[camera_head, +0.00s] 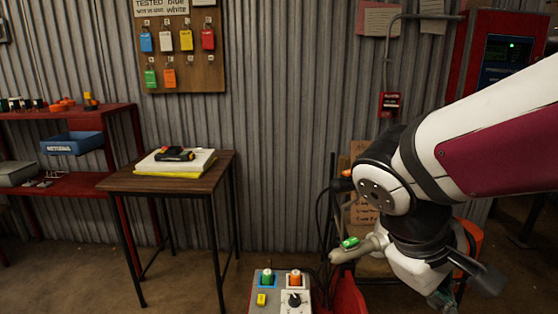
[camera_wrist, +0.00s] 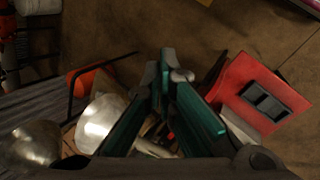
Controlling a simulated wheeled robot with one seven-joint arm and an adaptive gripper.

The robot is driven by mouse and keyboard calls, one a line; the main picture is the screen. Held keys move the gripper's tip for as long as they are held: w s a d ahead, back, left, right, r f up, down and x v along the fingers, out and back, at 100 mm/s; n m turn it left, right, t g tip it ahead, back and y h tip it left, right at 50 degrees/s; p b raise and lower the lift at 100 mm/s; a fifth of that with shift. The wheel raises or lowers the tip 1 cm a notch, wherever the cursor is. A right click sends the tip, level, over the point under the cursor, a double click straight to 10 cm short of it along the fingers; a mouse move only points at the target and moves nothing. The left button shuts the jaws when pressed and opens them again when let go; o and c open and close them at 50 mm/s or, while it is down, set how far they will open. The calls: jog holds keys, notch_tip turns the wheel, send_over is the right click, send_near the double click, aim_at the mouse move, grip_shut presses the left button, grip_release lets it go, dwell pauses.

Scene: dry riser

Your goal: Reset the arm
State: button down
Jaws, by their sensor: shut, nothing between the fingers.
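My arm reaches in from the right in the head view, bent at a black and white joint. The fingers hide part of the clutter below.
A grey control box (camera_head: 281,292) with coloured buttons stands at bottom centre. A small wooden table (camera_head: 125,182) holds papers and a dark device. A red shelf (camera_head: 88,186) is at left, a red panel (camera_head: 478,60) at right. Bare floor (camera_wrist: 215,45) shows in the wrist view.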

jog(key=s+a+m+y, duration=0.4)
jog(key=s+m+y, duration=0.15)
jog(key=s, duration=1.15)
notch_tip(320, 180, up, 32)
jog(key=t+p, duration=0.3)
jog(key=p, duration=2.7)
jog(key=shift+w+d+r, duration=0.15)
jog(key=shift+w+r, duration=0.05)
jog(key=shift+w, duration=0.1)
jog(key=shift+n+y, duration=0.25)
